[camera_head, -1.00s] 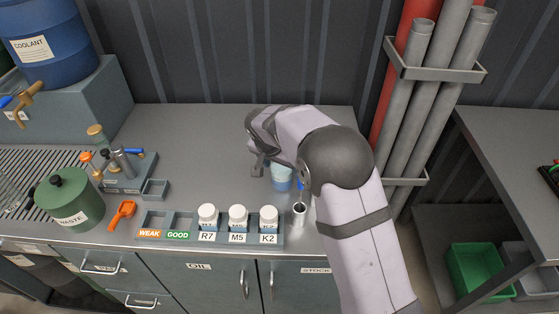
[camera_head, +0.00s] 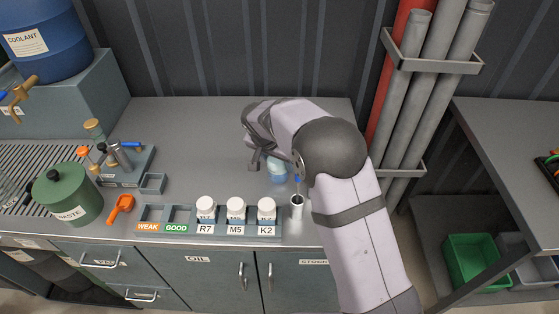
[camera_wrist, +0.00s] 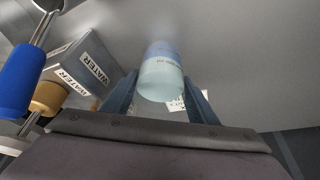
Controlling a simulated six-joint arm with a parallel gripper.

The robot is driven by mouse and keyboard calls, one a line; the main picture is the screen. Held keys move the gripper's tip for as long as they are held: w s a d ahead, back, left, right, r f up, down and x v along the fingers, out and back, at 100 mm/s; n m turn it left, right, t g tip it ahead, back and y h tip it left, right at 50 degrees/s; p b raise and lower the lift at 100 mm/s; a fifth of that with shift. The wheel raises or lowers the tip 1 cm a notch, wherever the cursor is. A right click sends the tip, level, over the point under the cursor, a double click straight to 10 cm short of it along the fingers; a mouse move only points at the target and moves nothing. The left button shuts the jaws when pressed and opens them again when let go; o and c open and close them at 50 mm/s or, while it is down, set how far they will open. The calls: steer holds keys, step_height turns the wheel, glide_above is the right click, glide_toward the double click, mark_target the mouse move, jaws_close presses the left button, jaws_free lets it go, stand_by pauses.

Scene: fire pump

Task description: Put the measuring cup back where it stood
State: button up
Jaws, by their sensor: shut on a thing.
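The measuring cup (camera_head: 277,172) is a small pale-blue translucent cup, partly hidden by my arm in the head view. In the wrist view the cup (camera_wrist: 162,74) sits between the two dark fingers of my gripper (camera_wrist: 160,98), which is shut on it. In the head view my gripper (camera_head: 264,164) is over the back half of the bench, behind the bottle rack. I cannot tell whether the cup touches the bench top.
A rack (camera_head: 152,213) with three white-capped bottles, labelled R7, M5 and K2, stands at the front. A metal cylinder (camera_head: 297,207) stands right of it. A green waste can (camera_head: 68,193) and an orange scoop (camera_head: 121,207) are left. The bench's back middle (camera_head: 195,135) is clear.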

steer(key=shift+s+a+b, duration=0.2)
steer(key=shift+s+a, duration=0.7)
steer(key=shift+a, duration=1.55)
steer(key=shift+s+a+b, duration=0.2)
steer(key=shift+s+a, duration=0.7)
steer(key=shift+a, duration=1.5)
steer(key=shift+s+a+b, duration=0.2)
steer(key=shift+s+a, duration=0.7)
steer(key=shift+a, duration=1.55)
steer(key=o, duration=1.4)
steer(key=b+v, duration=0.2)
steer(key=v, duration=0.5)
steer(key=shift+r, duration=0.15)
